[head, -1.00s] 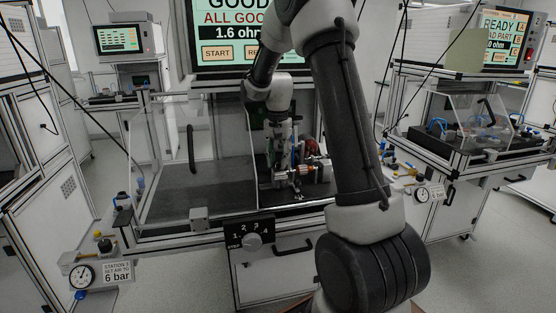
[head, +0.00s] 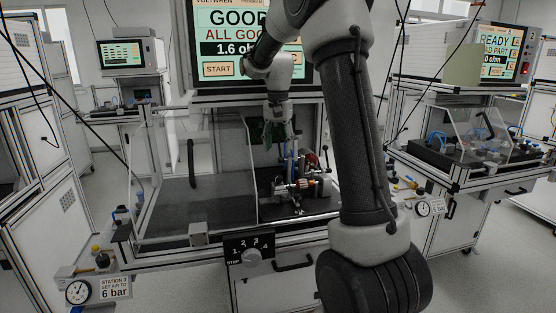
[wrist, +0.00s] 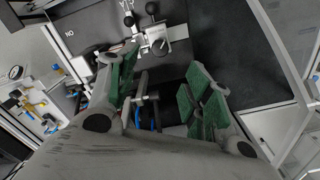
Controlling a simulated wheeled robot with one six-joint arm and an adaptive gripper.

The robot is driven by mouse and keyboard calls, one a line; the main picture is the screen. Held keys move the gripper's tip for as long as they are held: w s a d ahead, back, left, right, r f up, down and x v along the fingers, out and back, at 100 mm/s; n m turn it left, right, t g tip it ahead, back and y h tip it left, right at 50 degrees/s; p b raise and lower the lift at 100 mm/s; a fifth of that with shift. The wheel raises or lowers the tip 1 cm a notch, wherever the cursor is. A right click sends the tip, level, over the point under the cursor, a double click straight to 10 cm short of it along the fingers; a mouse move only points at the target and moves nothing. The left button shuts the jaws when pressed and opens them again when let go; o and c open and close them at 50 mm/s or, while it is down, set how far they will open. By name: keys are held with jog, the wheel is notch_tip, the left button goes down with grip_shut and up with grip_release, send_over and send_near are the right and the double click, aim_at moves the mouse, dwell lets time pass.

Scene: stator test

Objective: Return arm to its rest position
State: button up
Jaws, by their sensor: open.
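My arm (head: 352,140) reaches from the lower right up and over to the middle station. My gripper (head: 279,138) hangs down above the fixture (head: 297,188) of that station in the head view. In the wrist view, my gripper (wrist: 160,85) has its two green-padded fingers spread apart with nothing held between them. Clamps and a black-handled fixture part (wrist: 156,35) show beyond the fingertips, apart from them. The far ends of the fixture are partly hidden by my fingers.
The station's screen (head: 230,35) stands behind my arm and reads GOOD. A clear guard (head: 165,170) with a black handle stands left of the fixture. A step knob panel (head: 250,254) is at the front. Other stations (head: 470,140) flank both sides, and cables hang overhead.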

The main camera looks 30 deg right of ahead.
jog(key=shift+r, duration=0.75)
jog(key=s+a+n+t, duration=0.1)
jog(key=s+a+n, duration=0.1)
jog(key=s, duration=0.8)
jog(key=s+a+r+n+t, duration=0.1)
jog(key=s+a+n, duration=0.2)
jog(key=s, duration=0.7)
jog(key=s+a+n+t, duration=0.2)
jog(key=s+n, duration=0.2)
jog(key=s, duration=0.7)
jog(key=shift+a+r+n, duration=0.2)
jog(key=shift+r+n, duration=0.1)
jog(key=shift+r, duration=0.05)
